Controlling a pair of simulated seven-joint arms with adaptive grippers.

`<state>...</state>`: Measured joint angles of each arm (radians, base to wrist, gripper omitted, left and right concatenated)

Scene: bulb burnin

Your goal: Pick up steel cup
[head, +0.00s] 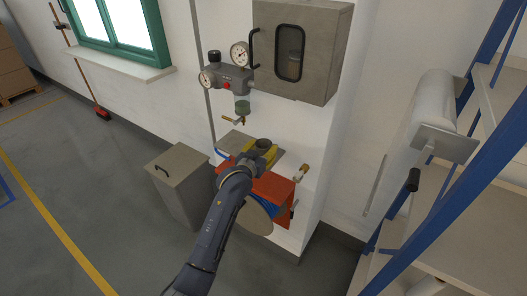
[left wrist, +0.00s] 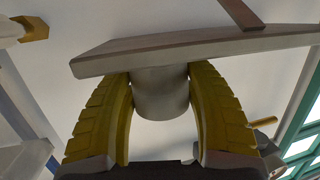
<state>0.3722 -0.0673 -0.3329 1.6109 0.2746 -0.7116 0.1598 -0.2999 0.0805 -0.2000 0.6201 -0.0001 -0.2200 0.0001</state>
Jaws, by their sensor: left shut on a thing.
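The steel cup (left wrist: 160,92) is a plain grey cylinder, seen between the two yellow fingers of my left gripper (left wrist: 160,100). The fingers press on it from both sides. In the head view my left gripper (head: 262,150) is at the small grey shelf (head: 235,140) on the wall, with the dark round top of the cup (head: 264,142) between its fingers. In the left wrist view the cup's end meets the shelf slab (left wrist: 200,45), and I see no clear gap there. My right gripper is not in view.
A red-orange box (head: 276,184) with a round reel sits below the shelf. A grey lidded bin (head: 178,165) stands to its left. A regulator with gauges (head: 228,80) and a wall cabinet (head: 300,45) are above. A blue-framed rack (head: 440,150) stands at right.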

